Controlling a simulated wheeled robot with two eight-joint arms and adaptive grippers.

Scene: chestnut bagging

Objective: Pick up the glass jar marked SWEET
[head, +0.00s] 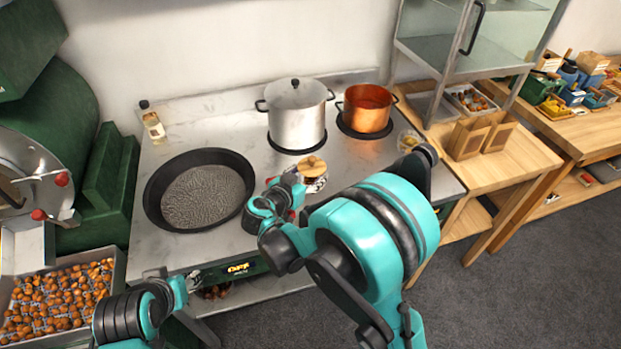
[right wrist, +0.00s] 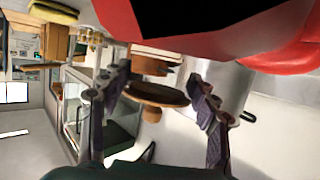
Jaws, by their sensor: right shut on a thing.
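A glass jar with a wooden lid (head: 312,166) is at my right gripper (head: 298,180), over the front middle of the steel counter. The right gripper is shut on the jar. In the right wrist view, the round wooden lid with its knob (right wrist: 157,95) sits between the two dark fingers. The jar's label cannot be read, and the gripper hides part of its body. Whether the jar touches the counter is unclear. My left gripper (head: 188,282) is low at the counter's front edge, away from the jar; its fingers are too unclear to judge.
A wide black pan (head: 200,190) lies left of the jar. A steel pot (head: 297,112) and a copper pot (head: 367,108) stand behind it. A small bottle (head: 153,124) stands at the back left. A tray of chestnuts (head: 60,300) is at the lower left.

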